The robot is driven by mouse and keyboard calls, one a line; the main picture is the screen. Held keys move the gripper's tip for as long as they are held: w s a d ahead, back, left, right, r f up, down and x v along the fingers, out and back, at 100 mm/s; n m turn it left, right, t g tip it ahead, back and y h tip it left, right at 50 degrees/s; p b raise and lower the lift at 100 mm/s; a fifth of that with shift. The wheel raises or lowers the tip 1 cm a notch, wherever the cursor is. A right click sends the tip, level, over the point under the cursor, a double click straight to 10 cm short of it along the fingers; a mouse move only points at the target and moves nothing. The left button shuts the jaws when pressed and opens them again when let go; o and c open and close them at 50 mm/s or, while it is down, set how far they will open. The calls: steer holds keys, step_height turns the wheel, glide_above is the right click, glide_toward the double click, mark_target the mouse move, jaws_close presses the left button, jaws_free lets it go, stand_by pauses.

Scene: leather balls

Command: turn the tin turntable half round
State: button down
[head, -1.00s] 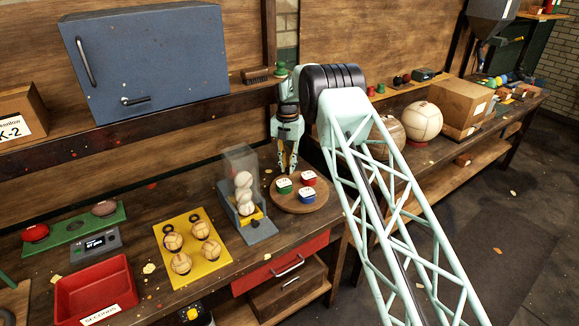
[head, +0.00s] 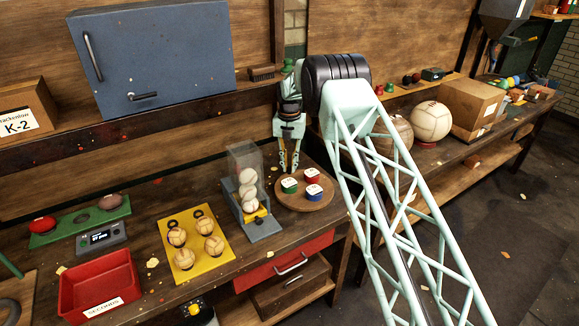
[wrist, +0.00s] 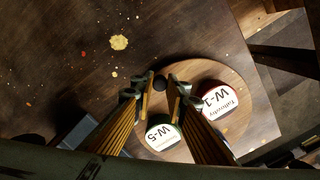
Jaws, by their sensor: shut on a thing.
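The tin turntable (head: 322,203) is a round wooden disc on the bench, bearing a green tin (head: 289,186), a red tin (head: 312,175) and a blue tin (head: 313,192) with white tops. My gripper (head: 289,171) points down at the turntable's back left edge. In the wrist view my gripper (wrist: 161,79) is shut on a small dark knob (wrist: 160,85) near the rim of the turntable (wrist: 232,80). The green tin labelled W-5 (wrist: 163,142) and the red tin labelled W-1 (wrist: 218,100) sit beyond the fingers.
A grey ball dispenser (head: 263,229) stands just left of the turntable. A yellow board with balls (head: 205,260) and a red tray (head: 130,270) lie further left. The blue cabinet (head: 155,55) hangs behind. Bare bench lies behind the turntable.

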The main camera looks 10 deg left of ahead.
steer(key=c, duration=2.6)
jaws_free()
steer(key=shift+o, duration=0.2)
steer(key=shift+r, duration=0.1)
